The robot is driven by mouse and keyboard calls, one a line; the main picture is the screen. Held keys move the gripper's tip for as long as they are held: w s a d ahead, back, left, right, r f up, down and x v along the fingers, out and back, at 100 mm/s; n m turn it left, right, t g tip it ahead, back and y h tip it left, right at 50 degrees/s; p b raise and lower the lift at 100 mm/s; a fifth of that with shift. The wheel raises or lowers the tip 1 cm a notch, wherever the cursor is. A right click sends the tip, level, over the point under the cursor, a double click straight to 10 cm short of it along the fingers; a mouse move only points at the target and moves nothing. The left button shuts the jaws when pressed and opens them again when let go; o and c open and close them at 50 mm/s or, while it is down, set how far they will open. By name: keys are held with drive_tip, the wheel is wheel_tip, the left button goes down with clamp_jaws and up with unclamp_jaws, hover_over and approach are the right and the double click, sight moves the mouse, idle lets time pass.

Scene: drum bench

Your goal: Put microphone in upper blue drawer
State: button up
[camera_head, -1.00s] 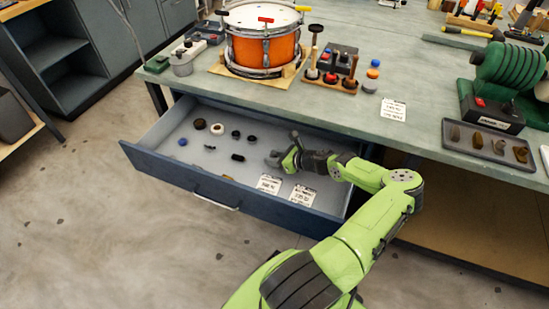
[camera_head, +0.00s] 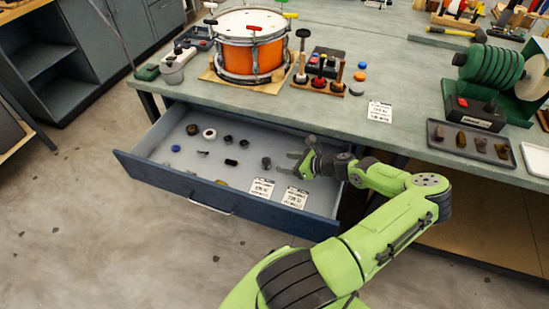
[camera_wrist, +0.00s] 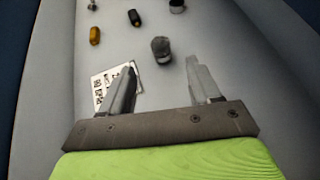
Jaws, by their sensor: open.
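A small dark stubby object with a rounded grey top, which looks like the microphone (camera_head: 266,162), rests on the floor of the open blue drawer (camera_head: 160,179). It also shows in the wrist view (camera_wrist: 161,48), just beyond the fingertips and between their lines. My gripper (camera_head: 297,163) is over the drawer's right part, right of this object. Its jaws are open, with nothing between them in the wrist view (camera_wrist: 161,76). The microphone and the fingers appear apart.
Several small dark parts and a white ring (camera_head: 209,133) lie in the drawer's left half. Two printed cards (camera_head: 262,187) lie near its front. The bench top above carries an orange drum (camera_head: 252,55), a mallet stand (camera_head: 318,86) and a dark parts tray (camera_head: 470,144).

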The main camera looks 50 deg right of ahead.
drive_tip(key=shift+v, duration=0.95)
drive_tip(key=w+a+r+n+g, duration=0.2)
drive_tip(key=a+r+n+g, duration=0.3)
drive_tip(key=a+r+n, duration=0.4)
drive_tip(key=w+a+r+n+g, duration=0.1)
drive_tip(key=a+r+n+g, duration=0.5)
drive_tip(key=a+n, duration=0.55)
drive_tip(key=s+a+r+n+t+h, duration=0.2)
drive_tip(key=s+a+r+n+t, duration=0.2)
drive_tip(key=s+a+r+n, duration=0.8)
drive_tip(key=a+r+n, duration=0.1)
drive_tip(key=a+r, duration=0.2)
drive_tip(key=shift+s+r+n, duration=0.2)
drive_tip(key=shift+s+n, duration=0.05)
drive_tip(key=shift+n, duration=0.1)
